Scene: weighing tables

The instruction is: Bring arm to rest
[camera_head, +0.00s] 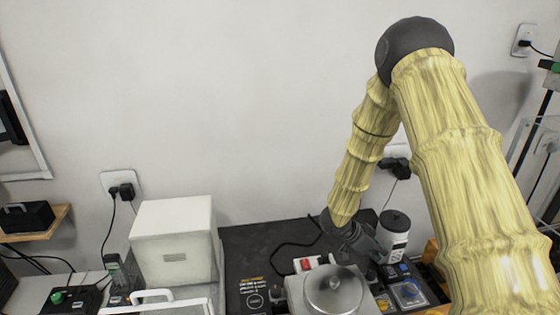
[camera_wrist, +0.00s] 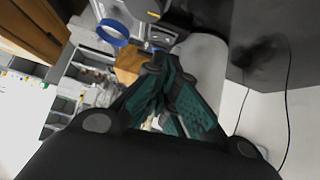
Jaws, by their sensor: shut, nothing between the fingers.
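My arm, in a yellow wrinkled sleeve, reaches up and then down over the dark table (camera_head: 245,240) in the head view. My gripper (camera_head: 378,250) is at the low end, just left of a white canister with a dark lid (camera_head: 395,246) and behind a round metal pan (camera_head: 333,289). I cannot tell whether it touches the canister. In the wrist view the green-padded fingers of my gripper (camera_wrist: 160,62) come together with nothing held. The fingertips are small and partly hidden in the head view.
A white box (camera_head: 172,240) stands to the left of the dark table. A red switch (camera_head: 304,264) and a device with a blue dial (camera_head: 408,291) are near the pan. A blue ring (camera_wrist: 113,32) shows in the wrist view.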

